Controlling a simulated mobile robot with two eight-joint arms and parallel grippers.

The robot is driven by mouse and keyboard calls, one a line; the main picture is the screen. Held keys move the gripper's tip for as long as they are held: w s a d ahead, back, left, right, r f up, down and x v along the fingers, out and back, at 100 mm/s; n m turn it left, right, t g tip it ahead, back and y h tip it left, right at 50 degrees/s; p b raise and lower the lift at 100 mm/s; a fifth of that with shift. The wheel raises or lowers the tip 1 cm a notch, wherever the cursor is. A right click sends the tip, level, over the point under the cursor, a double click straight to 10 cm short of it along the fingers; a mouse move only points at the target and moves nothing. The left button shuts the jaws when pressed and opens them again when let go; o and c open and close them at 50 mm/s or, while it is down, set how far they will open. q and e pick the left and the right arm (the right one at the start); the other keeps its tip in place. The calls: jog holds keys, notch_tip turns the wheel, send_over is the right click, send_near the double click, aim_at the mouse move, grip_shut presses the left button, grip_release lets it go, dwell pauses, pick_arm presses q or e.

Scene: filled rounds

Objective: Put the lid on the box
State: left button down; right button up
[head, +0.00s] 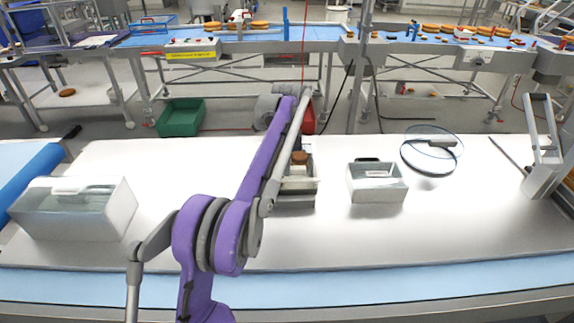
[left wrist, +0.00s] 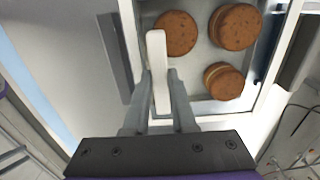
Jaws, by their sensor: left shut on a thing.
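My left gripper (left wrist: 162,84) is shut on a pale bar-shaped handle (left wrist: 156,55), which I take to be the handle of the lid. The lid's panel looks clear and its edges are hard to make out. The gripper is over the near side of an open-looking box (left wrist: 225,108) that holds brown rounds (left wrist: 236,27). In the head view the box (head: 296,204) stands on the white belt, partly hidden by my purple arm. One round (head: 300,158) shows inside it. I cannot tell whether the lid touches the rim. My right gripper is not in view.
A large clear box (head: 75,215) with a pale handle stands at left. A smaller box (head: 377,190) stands right of the filled box, and a round clear lid (head: 432,155) lies beyond it. A grey bracket (head: 545,160) is at far right. The front right of the belt is clear.

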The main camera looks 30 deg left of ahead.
pick_arm(q)
jog(key=shift+f, duration=0.2)
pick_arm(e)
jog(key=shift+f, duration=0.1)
pick_arm(q)
jog(key=shift+c, duration=0.9)
grip_release()
jog(key=shift+r+p, duration=0.55)
jog(key=shift+r, duration=2.95)
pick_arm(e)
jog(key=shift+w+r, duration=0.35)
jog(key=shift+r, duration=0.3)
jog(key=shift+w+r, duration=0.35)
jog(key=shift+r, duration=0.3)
